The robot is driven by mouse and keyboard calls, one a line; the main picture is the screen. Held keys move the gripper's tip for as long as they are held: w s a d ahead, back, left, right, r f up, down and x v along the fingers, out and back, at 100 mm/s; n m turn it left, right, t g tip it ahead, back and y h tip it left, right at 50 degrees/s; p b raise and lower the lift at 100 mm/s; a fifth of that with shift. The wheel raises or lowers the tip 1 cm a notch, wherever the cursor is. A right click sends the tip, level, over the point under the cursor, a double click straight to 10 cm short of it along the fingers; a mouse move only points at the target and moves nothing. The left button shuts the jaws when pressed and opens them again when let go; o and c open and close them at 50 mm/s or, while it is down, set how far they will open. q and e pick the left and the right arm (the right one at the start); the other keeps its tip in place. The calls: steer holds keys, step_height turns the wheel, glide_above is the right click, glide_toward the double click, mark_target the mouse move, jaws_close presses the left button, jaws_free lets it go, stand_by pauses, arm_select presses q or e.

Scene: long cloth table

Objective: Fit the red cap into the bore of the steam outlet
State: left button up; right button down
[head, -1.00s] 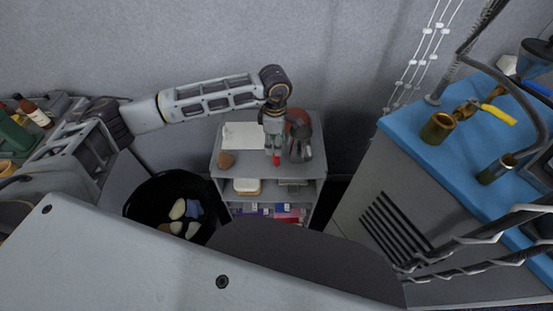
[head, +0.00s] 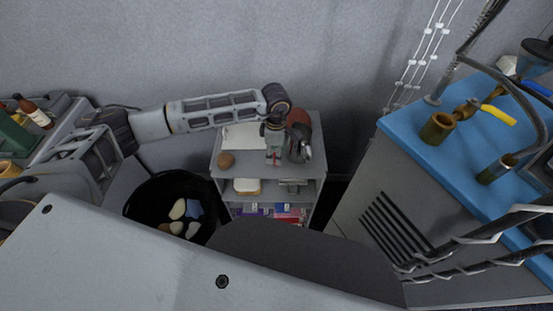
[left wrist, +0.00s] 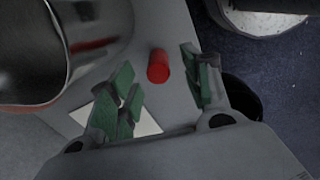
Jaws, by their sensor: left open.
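The red cap (head: 273,162) stands on top of the small grey shelf cart (head: 240,171). In the left wrist view the cap (left wrist: 158,67) is a short red cylinder in the gap between the green-padded fingers. My left gripper (head: 274,153) points down over it, open, with fingers apart; it also shows in the left wrist view (left wrist: 157,82). I cannot tell which is the steam outlet. My right gripper is not in view.
A shiny metal jug (head: 301,150) stands close to the right of my left gripper. A black bin (head: 139,206) stands at lower left.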

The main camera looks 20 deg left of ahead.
arm_select(q)
steer(key=shift+w+d+f, duration=0.1)
steer(key=shift+f, duration=1.8)
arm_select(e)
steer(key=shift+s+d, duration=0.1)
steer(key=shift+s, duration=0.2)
arm_select(q)
steer(key=c, duration=1)
steer(key=shift+o, duration=0.2)
steer(key=shift+r, duration=0.15)
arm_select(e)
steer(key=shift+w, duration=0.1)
arm_select(q)
steer(key=shift+r, duration=4.9)
